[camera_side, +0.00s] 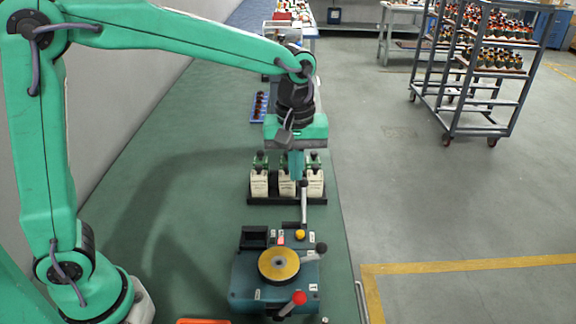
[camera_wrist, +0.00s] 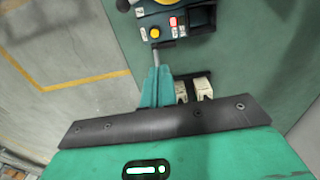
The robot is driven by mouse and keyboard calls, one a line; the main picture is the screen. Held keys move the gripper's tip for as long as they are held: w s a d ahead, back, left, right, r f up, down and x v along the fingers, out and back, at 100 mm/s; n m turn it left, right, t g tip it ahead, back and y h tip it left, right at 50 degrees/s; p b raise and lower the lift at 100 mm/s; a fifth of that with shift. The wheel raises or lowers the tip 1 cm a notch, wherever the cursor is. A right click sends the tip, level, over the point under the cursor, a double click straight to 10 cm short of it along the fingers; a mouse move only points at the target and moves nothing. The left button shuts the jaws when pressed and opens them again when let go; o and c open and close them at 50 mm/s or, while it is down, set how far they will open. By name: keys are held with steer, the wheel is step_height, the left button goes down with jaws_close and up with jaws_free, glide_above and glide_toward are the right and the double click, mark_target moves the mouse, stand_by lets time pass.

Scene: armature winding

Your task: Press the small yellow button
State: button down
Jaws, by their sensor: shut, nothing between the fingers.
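The small yellow button (camera_side: 300,235) is a round knob on the back edge of the teal winding machine (camera_side: 243,290), behind its large yellow disc (camera_side: 278,264). In the wrist view the yellow button (camera_wrist: 155,32) shows on the panel beside a lit red button (camera_wrist: 173,21). My gripper (camera_side: 297,176) points down behind the machine, in front of the white bottles, apart from the yellow button. In the wrist view my gripper's teal fingers (camera_wrist: 157,72) are together and empty, with a grey rod showing just beyond the tips.
A black-knobbed lever (camera_side: 321,247) and a red-knobbed lever (camera_side: 299,297) stick out of the machine. White bottles (camera_side: 315,183) stand in a black tray (camera_side: 258,200). Green tabletop is clear at left.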

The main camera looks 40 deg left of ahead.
mark_target(298, 232)
stand_by(0.3)
steer(key=f, duration=0.4)
steer(key=d+f, duration=0.1)
steer(key=f, duration=0.9)
steer(key=shift+d, duration=0.15)
steer(key=shift+s+f, duration=0.1)
steer(key=shift+f, duration=1)
step_height(298, 232, up, 15)
steer(key=a, duration=0.1)
steer(key=shift+w, duration=0.3)
